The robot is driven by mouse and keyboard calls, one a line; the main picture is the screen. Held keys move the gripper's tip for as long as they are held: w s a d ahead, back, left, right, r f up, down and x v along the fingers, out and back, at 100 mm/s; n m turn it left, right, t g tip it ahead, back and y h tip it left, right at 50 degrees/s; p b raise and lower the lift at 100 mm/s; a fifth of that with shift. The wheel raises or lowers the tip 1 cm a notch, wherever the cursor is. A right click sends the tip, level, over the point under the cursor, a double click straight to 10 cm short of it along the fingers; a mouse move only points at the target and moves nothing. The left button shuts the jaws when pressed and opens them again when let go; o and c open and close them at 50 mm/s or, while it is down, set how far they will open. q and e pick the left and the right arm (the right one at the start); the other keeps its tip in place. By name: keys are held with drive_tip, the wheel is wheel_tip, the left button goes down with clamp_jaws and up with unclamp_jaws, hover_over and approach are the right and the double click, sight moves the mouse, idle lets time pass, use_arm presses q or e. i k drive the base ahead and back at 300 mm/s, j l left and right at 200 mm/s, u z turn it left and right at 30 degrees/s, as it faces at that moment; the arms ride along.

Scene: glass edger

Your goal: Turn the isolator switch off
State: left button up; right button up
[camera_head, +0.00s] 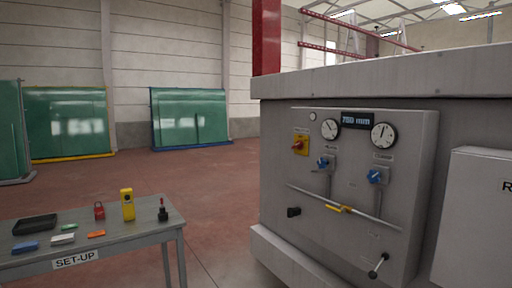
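The isolator switch (297,146) is a red rotary knob on a yellow plate. It sits at the upper left of the grey control panel (345,185) on the machine's front. A small label above it is too small to read, and its exact position is hard to tell at this size. Neither of my grippers shows in the head view.
Two blue knobs (375,176), gauges (384,135), a display (357,121), a rail with a yellow piece (340,209) and a crank handle (378,266) share the panel. A SET-UP table (130,236) with small tools stands left. Floor (215,200) between is clear.

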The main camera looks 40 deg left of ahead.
sight(299, 145)
drive_tip(key=u, duration=1.1)
drive_tip(key=i, duration=0.35)
